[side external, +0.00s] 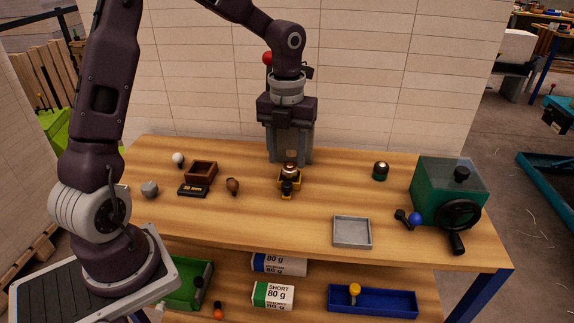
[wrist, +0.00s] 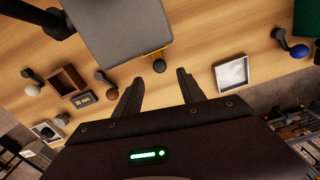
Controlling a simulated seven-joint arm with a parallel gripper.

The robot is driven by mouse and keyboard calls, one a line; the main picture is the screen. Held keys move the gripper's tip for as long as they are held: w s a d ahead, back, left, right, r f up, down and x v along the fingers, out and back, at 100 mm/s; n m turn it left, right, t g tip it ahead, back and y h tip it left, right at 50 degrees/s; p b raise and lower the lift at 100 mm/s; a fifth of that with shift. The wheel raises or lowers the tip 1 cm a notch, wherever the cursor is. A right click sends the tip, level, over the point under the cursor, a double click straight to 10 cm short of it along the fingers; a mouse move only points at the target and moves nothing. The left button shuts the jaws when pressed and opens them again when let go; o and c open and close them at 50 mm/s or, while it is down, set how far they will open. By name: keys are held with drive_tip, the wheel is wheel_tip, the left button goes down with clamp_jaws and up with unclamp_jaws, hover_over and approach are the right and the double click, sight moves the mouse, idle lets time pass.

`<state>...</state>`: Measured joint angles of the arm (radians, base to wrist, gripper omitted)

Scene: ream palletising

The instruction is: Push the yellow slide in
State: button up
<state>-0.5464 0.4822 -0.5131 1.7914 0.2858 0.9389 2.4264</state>
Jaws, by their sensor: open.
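The yellow slide (side external: 297,184) is low on the table, in front of a tall grey block (side external: 275,150), with a black knob (side external: 286,190) at its near end. A dark dome with a shiny band shows above it. In the wrist view, only a thin yellow strip of the slide (wrist: 155,51) shows at the grey block's edge (wrist: 115,30), with the round black knob (wrist: 159,66) beside it. My gripper (wrist: 159,78) is open and empty, and the knob appears between and just beyond its fingertips. Its fingers are hard to separate from the grey block in the side view.
A brown box (side external: 201,167) and small knobs lie left. A grey tray (side external: 352,245), a dark-green dome (side external: 380,171), a blue ball lever (side external: 415,218) and a green box with a handwheel (side external: 448,180) are right. The table front between is clear. Paper reams (side external: 273,295) lie below.

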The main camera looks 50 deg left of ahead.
sight(288, 185)
drive_tip(key=s+d+f, duration=0.1)
drive_tip(key=f+n+g+y, duration=0.1)
drive_tip(key=s+d+f+y, duration=0.1)
drive_tip(key=f, duration=0.1)
drive_tip(key=shift+s+d+g, duration=0.3)
drive_tip(key=f+n+y, duration=0.1)
drive_tip(key=s+d+f+n+y, duration=0.1)
drive_tip(key=y, duration=0.1)
drive_tip(key=s+f+n+y, duration=0.1)
drive_tip(key=y, duration=0.1)
drive_tip(key=shift+s+d+f, duration=0.1)
drive_tip(key=shift+s+d, duration=0.1)
drive_tip(key=shift+w+d+n+t+y, duration=0.15)
drive_tip(key=shift+n+t+y, duration=0.1)
drive_tip(key=shift+y, duration=0.35)
drive_tip(key=shift+s+d+n+t+y, duration=0.1)
drive_tip(key=shift+n+t+y, duration=0.15)
drive_tip(key=shift+y, duration=0.35)
drive_tip(key=d+t+y, duration=0.1)
drive_tip(key=w+d+r+n+t+y, duration=0.1)
drive_tip(key=t, duration=0.1)
drive_tip(key=w+n+t+y, duration=0.1)
drive_tip(key=shift+d+r, duration=0.3)
drive_tip(key=shift+d, duration=0.1)
drive_tip(key=shift+w+a+t+y, duration=0.15)
drive_tip(key=shift+w+t+y, duration=0.15)
drive_tip(key=shift+t, duration=0.1)
drive_tip(key=x, duration=0.6)
drive_tip(key=shift+a+f, duration=0.15)
drive_tip(key=shift+c, duration=0.2)
